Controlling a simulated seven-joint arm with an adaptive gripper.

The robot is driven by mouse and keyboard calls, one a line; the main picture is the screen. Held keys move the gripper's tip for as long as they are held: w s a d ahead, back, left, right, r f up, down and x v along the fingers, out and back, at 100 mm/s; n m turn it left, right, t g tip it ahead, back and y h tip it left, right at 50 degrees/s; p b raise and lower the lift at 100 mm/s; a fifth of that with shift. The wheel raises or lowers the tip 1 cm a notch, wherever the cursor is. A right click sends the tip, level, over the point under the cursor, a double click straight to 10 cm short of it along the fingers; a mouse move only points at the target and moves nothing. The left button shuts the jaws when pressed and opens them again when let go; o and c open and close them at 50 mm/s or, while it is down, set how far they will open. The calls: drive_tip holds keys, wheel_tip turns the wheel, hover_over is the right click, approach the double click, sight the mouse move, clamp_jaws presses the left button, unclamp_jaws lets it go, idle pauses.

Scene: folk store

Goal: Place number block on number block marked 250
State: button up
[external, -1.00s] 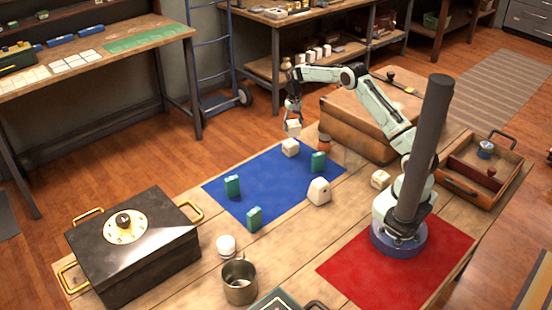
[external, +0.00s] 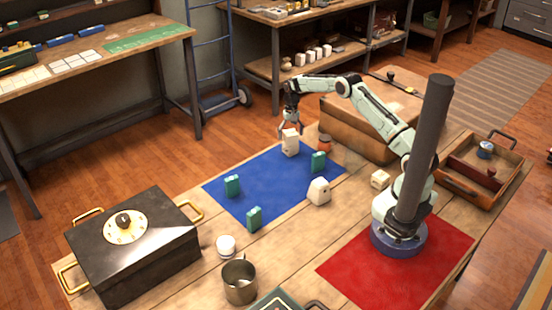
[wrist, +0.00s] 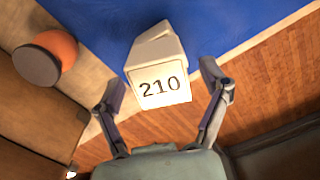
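A cream number block marked 210 (wrist: 160,86) sits on top of another cream block (external: 290,150) at the far edge of the blue mat (external: 270,190). The two form a small upright stack. The marking of the lower block cannot be read; in the wrist view only part of the stack behind the 210 face shows. My gripper (external: 291,130) is just above and around the upper block. In the wrist view its two fingers (wrist: 165,88) are spread, with gaps on both sides of the block.
Teal blocks (external: 232,185) and a cream rounded block (external: 319,192) stand on or by the mat. An orange-brown jar (external: 324,143) is close beside the stack. A brown case (external: 365,125) lies right of my gripper. Another cream block (external: 380,179) is near my base.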

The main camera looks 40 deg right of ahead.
sight(291, 133)
drive_tip(key=s+a+r+n, duration=0.1)
drive_tip(key=s+r, duration=0.2)
drive_tip(key=r, duration=0.6)
drive_tip(key=s+a+r, duration=0.1)
drive_tip(key=s+r, duration=0.2)
drive_tip(key=r, duration=0.7)
drive_tip(key=s+a+r+n, duration=0.2)
drive_tip(key=s, duration=0.9)
drive_tip(key=s+a+r+n, duration=0.1)
drive_tip(key=s+r, duration=0.1)
drive_tip(key=s, duration=0.8)
drive_tip(key=s+f+n, duration=0.1)
drive_tip(key=s+f, duration=0.1)
drive_tip(key=s, duration=0.4)
drive_tip(key=s+a+f, duration=0.1)
drive_tip(key=s+f, duration=0.1)
drive_tip(key=s, duration=0.4)
drive_tip(key=shift+s+a+f+n+y, duration=0.2)
drive_tip(key=shift+a+f+n+y, duration=0.1)
drive_tip(key=shift+n+y, duration=0.1)
